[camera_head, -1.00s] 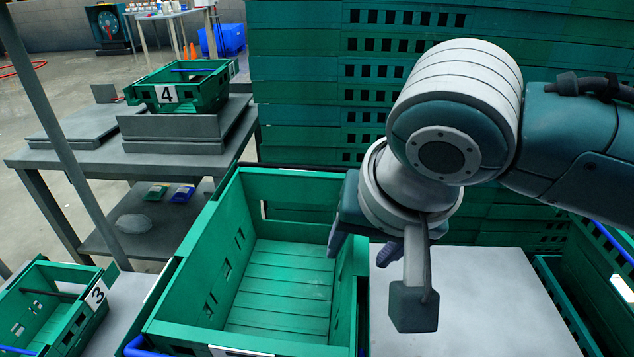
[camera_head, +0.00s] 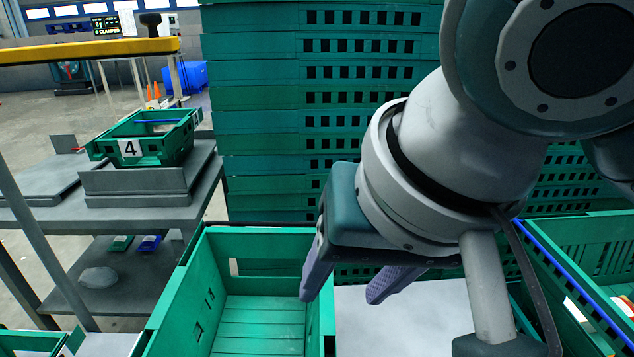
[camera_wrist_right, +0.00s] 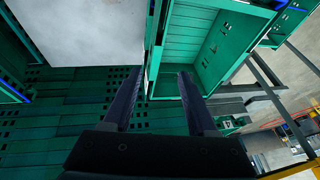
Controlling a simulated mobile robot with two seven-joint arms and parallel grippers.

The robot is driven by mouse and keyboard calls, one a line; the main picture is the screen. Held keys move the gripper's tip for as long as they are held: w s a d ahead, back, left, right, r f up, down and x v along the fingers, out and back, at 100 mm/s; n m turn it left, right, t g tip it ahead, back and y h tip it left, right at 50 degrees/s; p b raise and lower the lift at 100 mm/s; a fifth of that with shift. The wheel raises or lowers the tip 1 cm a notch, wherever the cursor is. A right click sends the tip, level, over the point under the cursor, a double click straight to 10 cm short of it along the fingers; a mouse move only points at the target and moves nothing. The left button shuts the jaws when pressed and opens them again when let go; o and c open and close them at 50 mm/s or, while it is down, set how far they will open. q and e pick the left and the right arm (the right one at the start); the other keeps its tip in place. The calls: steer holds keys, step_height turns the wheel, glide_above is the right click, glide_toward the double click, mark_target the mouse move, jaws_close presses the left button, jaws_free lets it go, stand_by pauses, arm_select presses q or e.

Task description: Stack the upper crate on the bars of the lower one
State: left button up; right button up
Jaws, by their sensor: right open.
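An open, empty green crate (camera_head: 172,305) stands at the lower middle of the head view, its near part cut off by the frame edge. It also shows in the right wrist view (camera_wrist_right: 190,45). My right gripper (camera_head: 345,286) is open above the crate's right side wall. Its left finger is over the inside and its right finger is beyond the wall. In the right wrist view the fingers (camera_wrist_right: 158,80) are apart, with the wall edge between them in the picture; contact cannot be told. I cannot tell which crate is the upper one. My left gripper is not in view.
A tall stack of green crates (camera_head: 260,120) stands behind. A crate marked 4 (camera_head: 150,150) sits on a grey table at left. Another crate (camera_head: 590,250) with a blue bar is at right. A yellow bar (camera_head: 90,49) crosses the upper left. A grey surface (camera_head: 400,320) lies beside the crate.

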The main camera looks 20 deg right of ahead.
steer(key=s+d+f+n, duration=0.2)
steer(key=s+d+f, duration=0.1)
steer(key=s, duration=0.4)
steer(key=s+d+f+n+g, duration=0.1)
steer(key=s+d+f+n, duration=0.2)
steer(key=s, duration=0.4)
steer(key=shift+s+d+f+h, duration=0.3)
steer(key=shift+d+f, duration=0.35)
steer(key=shift+d, duration=0.25)
step_height(320, 180, up, 47)
steer(key=p, duration=4.6)
steer(key=shift+f+p, duration=0.2)
steer(key=shift+p, duration=0.1)
